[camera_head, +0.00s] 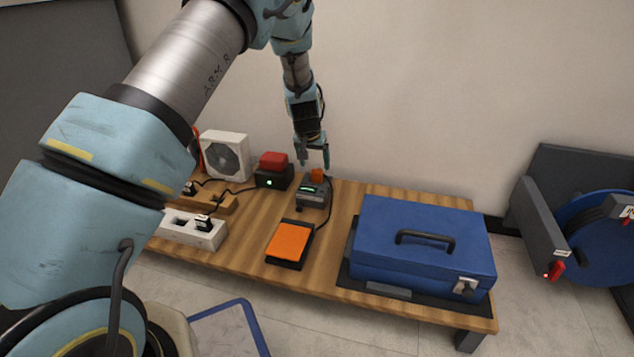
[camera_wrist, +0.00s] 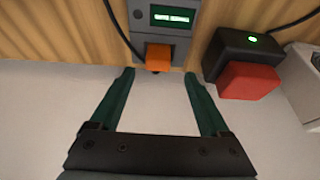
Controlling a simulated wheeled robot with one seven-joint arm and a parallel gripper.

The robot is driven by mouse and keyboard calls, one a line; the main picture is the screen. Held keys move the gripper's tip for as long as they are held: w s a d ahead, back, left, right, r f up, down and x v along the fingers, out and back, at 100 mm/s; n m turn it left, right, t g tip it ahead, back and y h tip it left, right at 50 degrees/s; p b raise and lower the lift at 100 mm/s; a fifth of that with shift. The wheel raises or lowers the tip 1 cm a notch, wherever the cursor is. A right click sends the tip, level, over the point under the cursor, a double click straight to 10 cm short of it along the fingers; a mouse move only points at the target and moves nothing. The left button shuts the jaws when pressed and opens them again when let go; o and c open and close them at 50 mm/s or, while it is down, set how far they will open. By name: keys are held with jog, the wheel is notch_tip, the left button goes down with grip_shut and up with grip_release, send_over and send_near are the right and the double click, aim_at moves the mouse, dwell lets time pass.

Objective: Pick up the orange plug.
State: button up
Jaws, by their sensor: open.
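The orange plug (camera_head: 317,174) sits at the back of a small grey device (camera_head: 313,192) with a green-lit display on the wooden table. In the wrist view the plug (camera_wrist: 158,56) is a blocky orange piece at the edge of the grey device (camera_wrist: 175,41), just beyond my fingertips and roughly centred between them. My gripper (camera_head: 315,162) is open and empty, pointing down close above the plug. In the wrist view the two dark green fingers of my gripper (camera_wrist: 159,76) are spread apart. A dark part shows at the plug's near end.
A black box with a red button (camera_head: 273,161) stands left of the device; it is close to one finger in the wrist view. An orange pedal (camera_head: 290,240), blue toolbox (camera_head: 425,240), white power strip (camera_head: 190,231) and fan (camera_head: 225,155) share the table (camera_head: 340,213). Cables run between them.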

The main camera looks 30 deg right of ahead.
aim_at(317, 171)
jog(key=x, duration=0.1)
jog(key=b+x, duration=0.2)
jog(key=x, duration=0.1)
jog(key=shift+s, duration=0.3)
jog(key=shift+r, duration=0.1)
jog(key=shift+c, duration=0.2)
grip_shut()
